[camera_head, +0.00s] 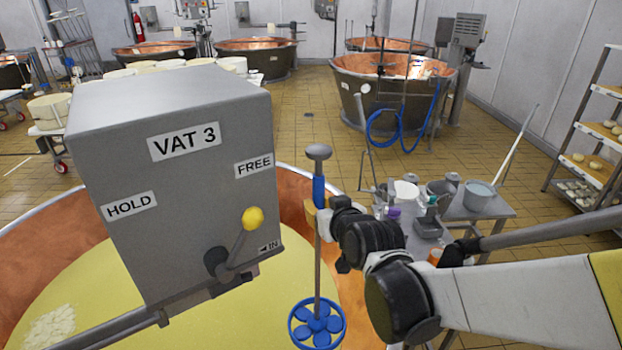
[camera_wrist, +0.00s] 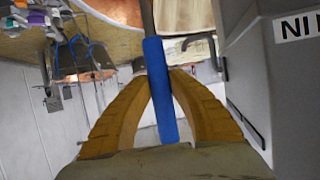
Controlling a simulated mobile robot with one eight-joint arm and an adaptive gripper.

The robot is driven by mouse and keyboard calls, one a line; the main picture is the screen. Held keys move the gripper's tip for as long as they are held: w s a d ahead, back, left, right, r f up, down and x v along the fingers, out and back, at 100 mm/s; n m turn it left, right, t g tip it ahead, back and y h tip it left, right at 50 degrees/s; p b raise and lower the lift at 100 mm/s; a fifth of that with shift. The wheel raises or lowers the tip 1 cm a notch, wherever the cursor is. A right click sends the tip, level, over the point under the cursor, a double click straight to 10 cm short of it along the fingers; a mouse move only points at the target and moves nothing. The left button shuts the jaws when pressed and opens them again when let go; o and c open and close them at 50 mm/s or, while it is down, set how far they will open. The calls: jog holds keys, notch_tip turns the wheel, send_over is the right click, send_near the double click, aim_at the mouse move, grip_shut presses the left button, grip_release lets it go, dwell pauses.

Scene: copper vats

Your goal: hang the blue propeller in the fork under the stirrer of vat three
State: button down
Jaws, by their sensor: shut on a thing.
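The blue propeller (camera_head: 317,324) hangs upright on a grey rod with a knob at its top and a blue sleeve. My gripper (camera_head: 319,216) is shut on the blue sleeve, which shows between the yellow fingers in the wrist view (camera_wrist: 161,90). The grey stirrer box (camera_head: 180,185) of vat three stands to the left of the propeller, apart from it. Its lever with a yellow knob (camera_head: 253,218) leans up and right toward the FREE label. The fork under the box is hidden from the head view.
The copper vat (camera_head: 292,200) lies below, holding pale yellow liquid. A grey table (camera_head: 489,206) with buckets and small items stands behind my arm. Another vat (camera_head: 392,90) with a blue hose is farther back.

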jog(key=w+a+f+b, duration=0.2)
jog(key=a+f+b, duration=0.1)
jog(key=f+b, duration=0.5)
jog(key=w+a+f+b, duration=0.2)
jog(key=f+b, duration=0.4)
jog(key=f, duration=0.4)
jog(key=s+a+f+b, duration=0.3)
jog(key=a+f+b, duration=0.2)
jog(key=f+b, duration=0.3)
jog(key=s+a, duration=0.3)
jog(key=a, duration=0.4)
jog(key=shift+s+f+b, duration=0.35)
dwell(0.4)
jog(key=shift+d+r, duration=0.1)
jog(key=shift+d, duration=0.15)
jog(key=shift+w+d+r, duration=0.15)
jog(key=shift+d, duration=0.1)
jog(key=shift+w+d, duration=0.1)
dwell(0.4)
